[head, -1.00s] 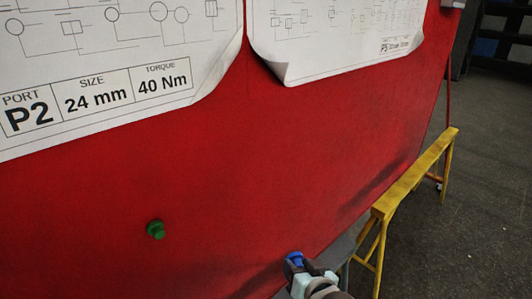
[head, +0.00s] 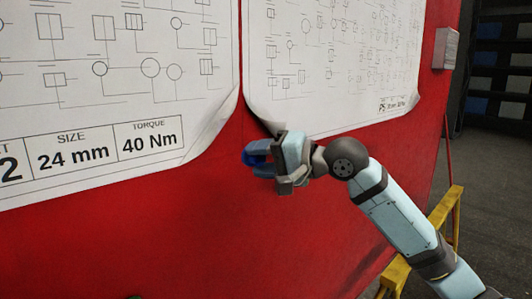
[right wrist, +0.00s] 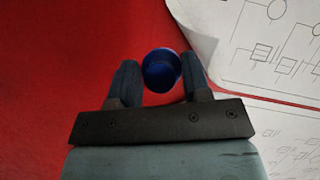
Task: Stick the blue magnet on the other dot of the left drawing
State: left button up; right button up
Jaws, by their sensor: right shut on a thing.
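The left drawing (head: 100,105) hangs on the red board, with a table reading 24 mm and 40 Nm along its bottom. Its lower right corner curls away from the board. I cannot make out a dot on it. My right gripper (head: 256,158) is in front of the board, just right of that curled corner and below the gap between the sheets. In the right wrist view it (right wrist: 160,75) is shut on the round blue magnet (right wrist: 161,68). The magnet appears apart from both sheets. My left gripper is not in view.
The right drawing (head: 335,70) hangs beside the left one, its lower left corner curled close to my right gripper. A grey box (head: 446,48) is at the board's right edge. A yellow trestle (head: 447,208) stands at right. The red board (head: 130,240) is clear below the left drawing.

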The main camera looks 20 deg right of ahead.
jog(key=w+a+r, duration=0.1)
jog(key=w, duration=0.2)
jog(key=w+a+r+p, duration=0.1)
jog(key=w, duration=0.2)
jog(key=w+a+r, duration=0.1)
jog(key=w, duration=0.2)
jog(key=shift+w+r, duration=0.1)
jog(key=shift+w+a+p, duration=0.1)
jog(key=shift+w+p, duration=0.1)
jog(key=shift+p, duration=0.2)
jog(key=shift+w, duration=0.1)
dwell(0.6)
jog(key=shift+w, duration=0.1)
dwell(0.8)
